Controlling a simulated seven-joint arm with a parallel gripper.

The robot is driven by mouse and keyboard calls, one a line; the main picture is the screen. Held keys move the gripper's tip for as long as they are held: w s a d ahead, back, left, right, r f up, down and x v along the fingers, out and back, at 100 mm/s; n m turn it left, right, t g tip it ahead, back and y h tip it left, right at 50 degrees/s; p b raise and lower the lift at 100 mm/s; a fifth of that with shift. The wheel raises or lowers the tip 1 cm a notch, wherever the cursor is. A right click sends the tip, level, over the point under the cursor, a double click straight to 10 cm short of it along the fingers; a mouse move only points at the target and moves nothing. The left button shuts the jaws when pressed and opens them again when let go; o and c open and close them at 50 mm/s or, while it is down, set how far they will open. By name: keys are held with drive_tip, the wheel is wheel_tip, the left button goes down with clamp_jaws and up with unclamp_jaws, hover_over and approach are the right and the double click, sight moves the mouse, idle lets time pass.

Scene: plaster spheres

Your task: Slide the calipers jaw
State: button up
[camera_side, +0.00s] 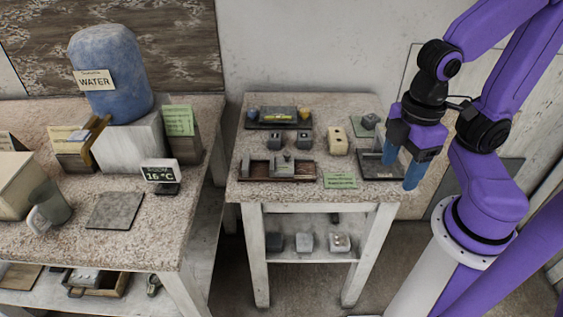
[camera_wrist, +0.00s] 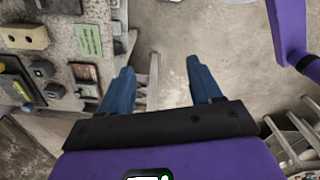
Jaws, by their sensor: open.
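The calipers (camera_side: 277,168) appear to be the grey piece with upright jaws lying on a brown board at the front of the small speckled table. They are small, so I cannot tell exactly where the sliding jaw stands. In the wrist view, the end of what looks like their board (camera_wrist: 85,73) shows left of my fingers. My gripper (camera_side: 402,172) is open and empty, with blue fingers pointing down near the table's right edge, well right of the calipers.
A green note (camera_side: 340,180) lies between the calipers and a dark tray (camera_side: 376,172) close to my fingers. Behind are grey cubes (camera_side: 305,141), a beige block (camera_side: 337,141) and another dark tray (camera_side: 262,124). A bench with a blue water jug (camera_side: 115,85) stands left.

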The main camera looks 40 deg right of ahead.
drive_tip(key=shift+w+a, duration=0.15)
drive_tip(key=shift+w, duration=0.15)
drive_tip(key=shift+c, duration=0.8)
wheel_tip(320, 180, up, 3)
drive_tip(key=n, duration=0.5)
hover_over(287, 153)
wheel_tip(287, 153, down, 18)
drive_tip(key=shift+r, duration=0.15)
